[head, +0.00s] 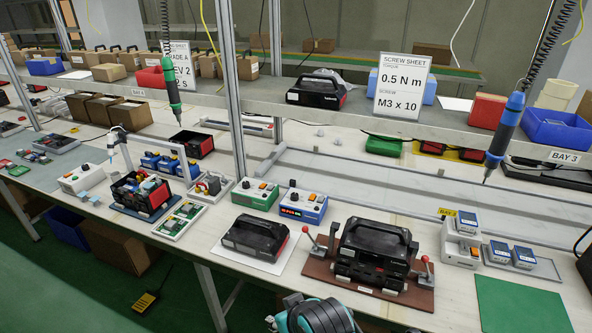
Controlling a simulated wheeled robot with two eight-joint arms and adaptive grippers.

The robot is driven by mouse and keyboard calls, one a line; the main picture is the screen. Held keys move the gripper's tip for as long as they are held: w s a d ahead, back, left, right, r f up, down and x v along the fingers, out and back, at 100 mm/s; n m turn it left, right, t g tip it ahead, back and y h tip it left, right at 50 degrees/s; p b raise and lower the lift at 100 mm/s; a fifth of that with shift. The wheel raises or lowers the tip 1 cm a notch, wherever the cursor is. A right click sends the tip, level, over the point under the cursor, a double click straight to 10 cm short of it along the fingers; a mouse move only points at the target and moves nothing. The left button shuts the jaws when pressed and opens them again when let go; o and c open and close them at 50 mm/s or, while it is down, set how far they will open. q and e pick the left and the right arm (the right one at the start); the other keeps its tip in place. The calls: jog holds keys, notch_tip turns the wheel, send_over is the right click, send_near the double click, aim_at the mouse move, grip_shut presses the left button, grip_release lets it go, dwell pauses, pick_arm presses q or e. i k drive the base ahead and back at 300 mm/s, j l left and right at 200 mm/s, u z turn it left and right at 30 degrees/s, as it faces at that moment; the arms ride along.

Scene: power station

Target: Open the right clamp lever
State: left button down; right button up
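A black power station (374,252) with a carry handle sits upright in a brown clamp fixture (322,272) at the front of the bench. The right clamp lever (425,268) stands at the fixture's right side, its red knob up, close beside the power station. The left clamp lever (309,238), also with a red knob, is on the opposite side and leans outward to the left. A teal and dark part of my arm shows at the bottom edge, in front of the fixture. Neither gripper's fingers can be seen.
A second black power station (255,237) lies on a white sheet left of the fixture. A white device (461,240) and a green mat (521,304) are to the right. A screwdriver (505,130) hangs above the bench at right.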

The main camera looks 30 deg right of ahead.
aim_at(424, 258)
jog(key=z, duration=2.05)
